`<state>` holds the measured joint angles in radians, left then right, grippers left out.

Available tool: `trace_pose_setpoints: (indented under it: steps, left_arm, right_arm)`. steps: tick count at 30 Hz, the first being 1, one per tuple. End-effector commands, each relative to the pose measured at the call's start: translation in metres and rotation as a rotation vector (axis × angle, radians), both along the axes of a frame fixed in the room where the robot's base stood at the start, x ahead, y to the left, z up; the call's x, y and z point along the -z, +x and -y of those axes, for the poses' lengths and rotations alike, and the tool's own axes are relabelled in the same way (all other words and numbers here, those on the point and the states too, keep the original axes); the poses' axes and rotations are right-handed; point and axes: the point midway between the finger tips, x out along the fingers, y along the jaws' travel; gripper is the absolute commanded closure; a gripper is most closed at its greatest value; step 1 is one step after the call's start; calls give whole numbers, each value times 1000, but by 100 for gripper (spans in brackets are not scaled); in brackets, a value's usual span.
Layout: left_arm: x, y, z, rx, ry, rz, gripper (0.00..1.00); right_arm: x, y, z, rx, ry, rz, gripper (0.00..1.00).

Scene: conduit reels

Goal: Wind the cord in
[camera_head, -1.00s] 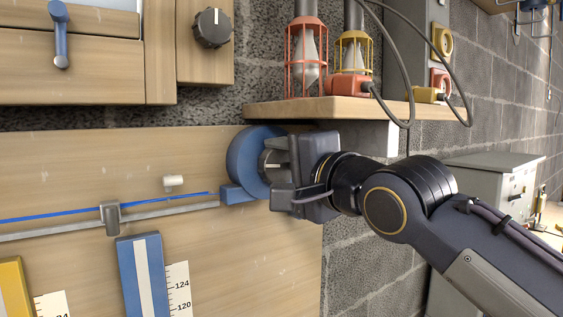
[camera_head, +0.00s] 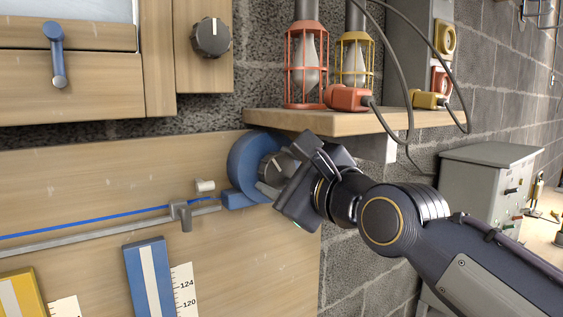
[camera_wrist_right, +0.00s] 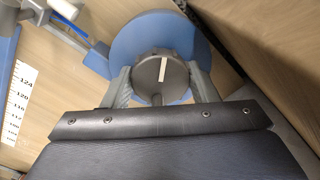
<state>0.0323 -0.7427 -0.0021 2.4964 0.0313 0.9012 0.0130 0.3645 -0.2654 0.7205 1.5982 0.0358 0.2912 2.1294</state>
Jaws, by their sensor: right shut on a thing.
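A round blue reel (camera_head: 243,165) is mounted at the right end of the wooden board. A grey knob (camera_wrist_right: 158,78) with a white line sits in its middle. My right gripper (camera_head: 274,172) is shut on the knob, with a finger on each side in the right wrist view (camera_wrist_right: 162,88). There the white line stands near upright. The blue cord (camera_head: 90,221) runs from the left edge along a grey rail (camera_head: 90,234) towards the reel. A grey slider (camera_head: 182,214) sits on the rail close to the reel. My left gripper is out of view.
A small white peg (camera_head: 205,186) is just left of the reel. A blue striped block (camera_head: 146,285) with a number scale (camera_head: 184,288) is below the rail; a yellow one (camera_head: 20,292) is further left. A wooden shelf (camera_head: 330,121) with caged lamps overhangs my right gripper.

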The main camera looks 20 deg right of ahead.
Motion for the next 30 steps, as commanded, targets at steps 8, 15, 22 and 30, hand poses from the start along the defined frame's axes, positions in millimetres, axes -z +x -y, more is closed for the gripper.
trace_pose_setpoints:
  steps: [8,15,22,30]
  left_arm:
    - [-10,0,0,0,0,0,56]
    - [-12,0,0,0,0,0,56]
    - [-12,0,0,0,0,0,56]
    - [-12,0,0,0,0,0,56]
  right_arm:
    - [2,0,0,0,107,-47,70]
    - [2,0,0,-1,140,-58,70]
    - [2,0,0,-2,143,-59,70]
    - [2,0,0,-2,142,-57,30]
